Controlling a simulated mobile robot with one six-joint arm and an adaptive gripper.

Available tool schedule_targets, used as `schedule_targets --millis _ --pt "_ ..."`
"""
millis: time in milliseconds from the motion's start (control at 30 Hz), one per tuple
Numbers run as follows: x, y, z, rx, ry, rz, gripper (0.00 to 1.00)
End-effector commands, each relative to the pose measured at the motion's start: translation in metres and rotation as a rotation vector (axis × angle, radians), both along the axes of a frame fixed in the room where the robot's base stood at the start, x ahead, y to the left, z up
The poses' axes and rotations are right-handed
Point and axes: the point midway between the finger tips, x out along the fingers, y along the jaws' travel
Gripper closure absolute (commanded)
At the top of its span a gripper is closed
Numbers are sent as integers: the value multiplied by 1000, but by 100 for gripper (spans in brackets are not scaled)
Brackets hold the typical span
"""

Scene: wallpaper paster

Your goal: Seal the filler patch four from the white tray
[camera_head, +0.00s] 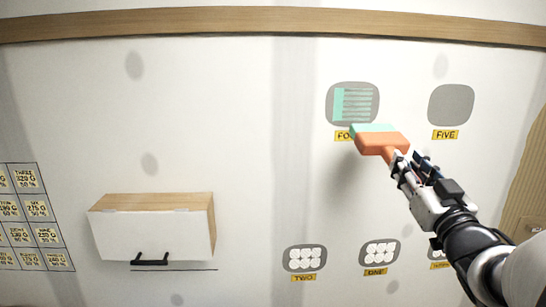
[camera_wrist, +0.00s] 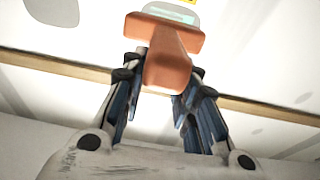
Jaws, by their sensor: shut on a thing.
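Filler patch four (camera_head: 371,119) is a grey rounded patch high on the wall, right of centre. Mint-green covers a vertical band on its left side and several horizontal stripes; grey shows between the stripes and around the rim. My gripper (camera_head: 400,167) is shut on the handle of an orange brush (camera_head: 381,144) with a mint-green tip. The brush is just below the patch and partly covers its yellow label. In the wrist view the orange brush (camera_wrist: 168,65) sits between the fingers. I cannot tell whether the tip touches the wall. No white tray is identifiable.
Grey patch five (camera_head: 451,104) is to the right, with no green on it. Patches two (camera_head: 305,258) and one (camera_head: 379,253), lower down, bear white round blobs. A wooden-topped white cabinet (camera_head: 150,232) juts out at lower left. A wooden rail (camera_head: 230,22) runs along the top.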

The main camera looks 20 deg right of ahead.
Motion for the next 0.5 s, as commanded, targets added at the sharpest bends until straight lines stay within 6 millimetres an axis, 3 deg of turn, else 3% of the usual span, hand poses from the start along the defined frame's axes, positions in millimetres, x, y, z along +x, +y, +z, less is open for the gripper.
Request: schedule_targets --millis 500 --pt "53 -13 -1 -2 -2 1 100"
